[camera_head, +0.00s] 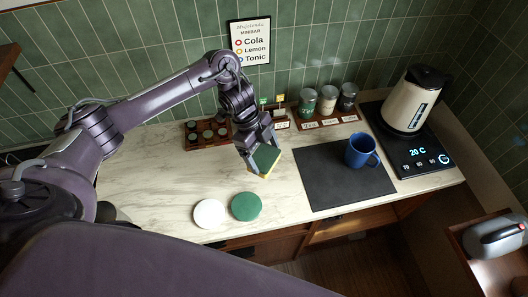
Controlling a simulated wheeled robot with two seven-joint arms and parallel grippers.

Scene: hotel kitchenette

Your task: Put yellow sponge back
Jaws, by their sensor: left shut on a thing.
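A sponge (265,160) with a dark green top and a yellow lower edge is held in my left gripper (258,157). The gripper points down and is shut on the sponge above the middle of the marble counter (150,178). I cannot tell whether the sponge touches the counter. Two round discs, one white (209,213) and one green (246,206), lie side by side near the counter's front edge. My right gripper does not show.
A dark mat (335,185) with a blue mug (361,152) lies right of the sponge. A kettle (408,103) stands at the far right. Wooden trays with small pots (207,134) and jars (327,100) line the wall. The counter's left part is clear.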

